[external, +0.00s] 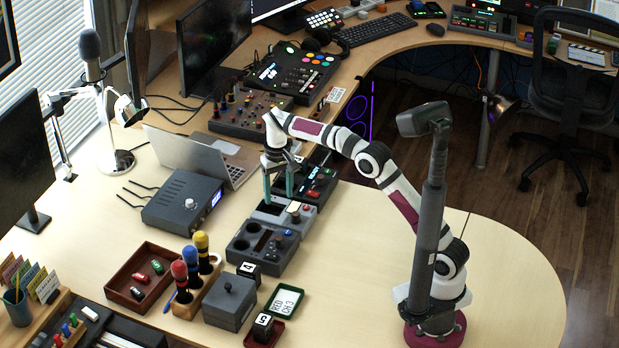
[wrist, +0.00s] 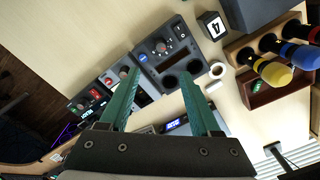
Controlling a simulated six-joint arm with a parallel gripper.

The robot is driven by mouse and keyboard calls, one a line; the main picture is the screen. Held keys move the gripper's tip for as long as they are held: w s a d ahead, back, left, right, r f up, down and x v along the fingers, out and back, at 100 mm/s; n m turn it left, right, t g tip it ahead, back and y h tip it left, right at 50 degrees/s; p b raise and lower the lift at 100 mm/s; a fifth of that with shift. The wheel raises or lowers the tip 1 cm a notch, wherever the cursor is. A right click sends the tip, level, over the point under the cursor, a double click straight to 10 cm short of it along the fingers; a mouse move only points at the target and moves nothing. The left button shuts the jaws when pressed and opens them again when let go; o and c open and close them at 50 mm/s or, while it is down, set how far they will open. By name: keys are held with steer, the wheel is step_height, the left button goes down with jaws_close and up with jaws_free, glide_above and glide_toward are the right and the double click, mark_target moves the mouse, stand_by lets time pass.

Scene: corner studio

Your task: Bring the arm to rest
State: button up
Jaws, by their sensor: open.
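My gripper (external: 278,188) is open, its two green fingers pointing down above the row of grey modules near the table's middle. In the wrist view my gripper (wrist: 155,98) shows its fingers spread apart with nothing held between them. My arm reaches left from its base at the right of the table, bent at the elbow. Below the fingers is a grey module with dark round wells (external: 262,248), which also shows in the wrist view (wrist: 168,60). I cannot tell whether the fingertips touch the module under them.
A blue-grey box with a lit display (external: 184,200) and a laptop (external: 200,155) stand left of the gripper. Colored microphones (external: 201,250), a red tray (external: 130,268), a lidded grey box (external: 230,300) and number blocks (external: 263,327) sit nearer. The table's right side (external: 370,250) is clear.

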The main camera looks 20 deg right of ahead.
steer(key=s+d+r+m, duration=0.1)
steer(key=s+d+r, duration=0.2)
steer(key=s+d, duration=0.35)
steer(key=s+d+r+m, duration=0.2)
steer(key=s+d+r, duration=0.15)
steer(key=d, duration=0.55)
steer(key=s+d+f+m+y, duration=0.1)
steer(key=s+d+f, duration=0.2)
steer(key=s, duration=0.7)
steer(key=s+d+f+m, duration=0.2)
steer(key=s+d+f, duration=0.2)
steer(key=s, duration=0.6)
steer(key=shift+s+d+f+y, duration=0.15)
steer(key=shift+s+d+y, duration=0.25)
steer(key=shift+d, duration=0.2)
steer(key=shift+w, duration=0.1)
